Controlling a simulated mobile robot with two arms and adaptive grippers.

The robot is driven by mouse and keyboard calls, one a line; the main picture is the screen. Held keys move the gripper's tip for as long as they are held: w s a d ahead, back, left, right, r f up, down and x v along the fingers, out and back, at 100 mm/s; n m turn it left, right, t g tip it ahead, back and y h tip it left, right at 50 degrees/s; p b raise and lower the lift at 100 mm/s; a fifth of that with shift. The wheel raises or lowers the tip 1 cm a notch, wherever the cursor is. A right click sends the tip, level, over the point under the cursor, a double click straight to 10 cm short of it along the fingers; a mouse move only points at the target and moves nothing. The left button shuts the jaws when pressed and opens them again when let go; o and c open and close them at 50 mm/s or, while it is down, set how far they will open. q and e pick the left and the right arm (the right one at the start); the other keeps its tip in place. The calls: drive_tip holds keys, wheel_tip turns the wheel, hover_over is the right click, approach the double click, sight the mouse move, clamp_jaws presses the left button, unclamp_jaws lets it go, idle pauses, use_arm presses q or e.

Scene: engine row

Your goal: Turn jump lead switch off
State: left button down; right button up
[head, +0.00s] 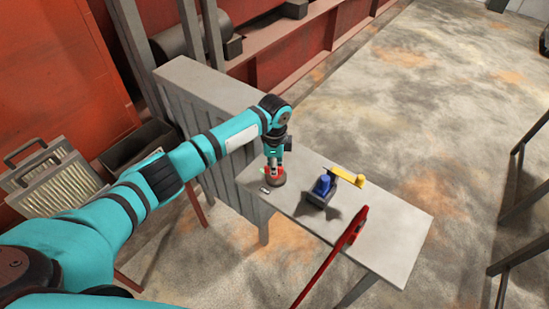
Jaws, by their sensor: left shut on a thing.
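My left arm reaches in from the left and across to the grey table (395,225). My left gripper (274,163) points down at the table's left part and is shut on a small red piece (274,173) with a dark round base, which appears to be the jump lead switch. The gripper covers its top, so I cannot tell which way its handle points. The base rests on the tabletop. My right gripper is not in view.
A blue device (321,187) with a yellow bar (346,175) stands on the table to the right. A long red bar (340,248) slants up past the table's front edge. A grey cabinet (203,98) stands behind. Open floor (440,80) lies at the upper right.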

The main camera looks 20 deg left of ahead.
use_arm(q)
drive_tip(key=n+p, duration=0.2)
drive_tip(key=shift+s+r+n, duration=0.1)
drive_tip(key=shift+r+n, duration=0.1)
drive_tip(key=shift+n, duration=0.2)
drive_tip(key=n+p, duration=0.3)
drive_tip(key=shift+d+n, duration=0.1)
drive_tip(key=shift+n, duration=0.2)
drive_tip(key=n+p, duration=0.2)
drive_tip(key=n, duration=0.1)
drive_tip(key=shift+f+n+p, duration=0.15)
drive_tip(key=shift+n+p, duration=0.25)
drive_tip(key=shift+n, duration=0.5)
drive_tip(key=c, duration=1.4)
unclamp_jaws()
drive_tip(key=shift+s, duration=0.1)
drive_tip(key=shift+o, duration=0.2)
wheel_tip(320, 180, up, 12)
